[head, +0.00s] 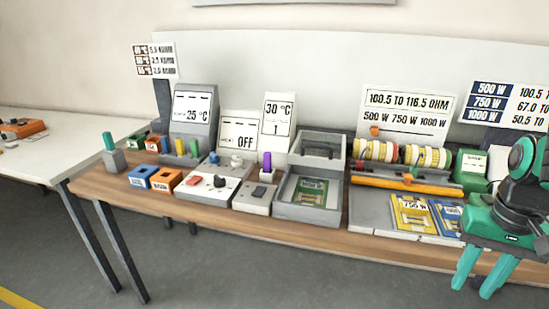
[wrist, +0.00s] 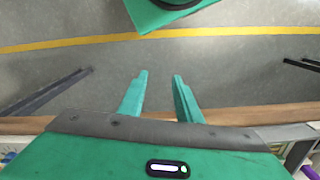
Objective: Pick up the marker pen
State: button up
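A teal upright pen-like piece (head: 108,141) stands in a small grey block (head: 113,161) at the far left end of the wooden bench; it looks most like the marker pen, but it is too small to be sure. A purple upright piece (head: 267,162) near the bench middle is also pen-like. My gripper (head: 480,280) is at the far right, in front of the bench edge and far from both. Its teal fingers are apart and empty, as the wrist view (wrist: 158,82) also shows, with only floor between them.
The wooden bench (head: 330,231) is crowded with control boxes, signs, a grey tray (head: 308,213), colored rollers (head: 400,153) and yellow and blue cards. An orange bar (head: 405,185) lies before the rollers. A white table (head: 60,140) stands at left. The floor in front is clear.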

aim_at(266, 156)
jog(key=u, duration=0.05)
jog(key=i, duration=0.95)
jog(key=u, duration=0.05)
